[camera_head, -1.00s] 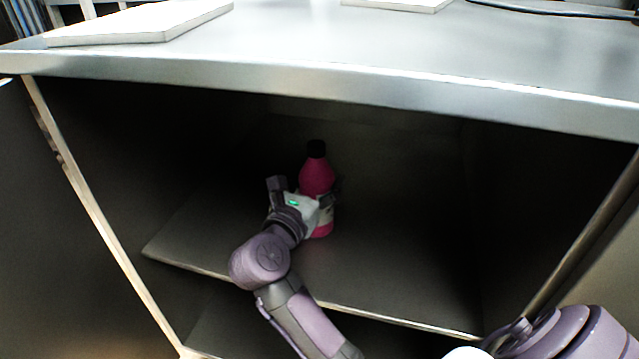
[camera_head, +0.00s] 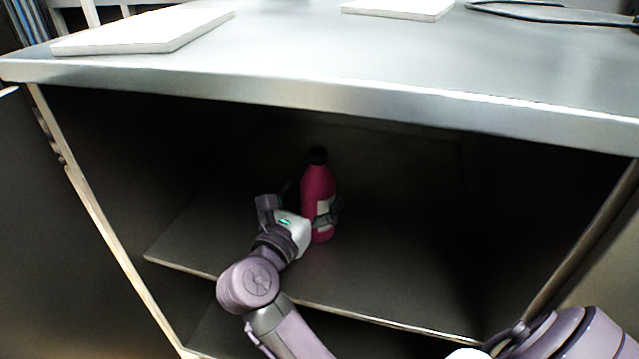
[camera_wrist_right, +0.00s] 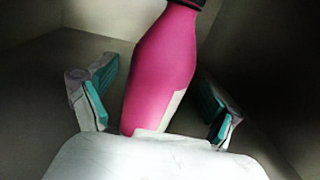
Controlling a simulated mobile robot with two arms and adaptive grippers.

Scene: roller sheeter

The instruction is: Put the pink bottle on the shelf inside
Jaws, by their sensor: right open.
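The pink bottle (camera_head: 317,188) with a dark cap and a pale label stands upright on the shelf (camera_head: 385,265) inside the metal cabinet. My right gripper (camera_head: 314,207) is at the bottle's near side, below the cabinet top. In the right wrist view, the pink bottle (camera_wrist_right: 163,75) is between the fingers of the right gripper (camera_wrist_right: 157,103). The two teal-padded fingers are spread, with gaps visible on both sides of the bottle. The bottle's base is hidden by the white palm in that view. My left gripper is not in view.
The cabinet top edge (camera_head: 300,110) overhangs the opening, and side walls bound it left and right. A door panel (camera_head: 60,230) stands at the left. The shelf is clear right of the bottle. White boards (camera_head: 150,32) lie on top of the cabinet.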

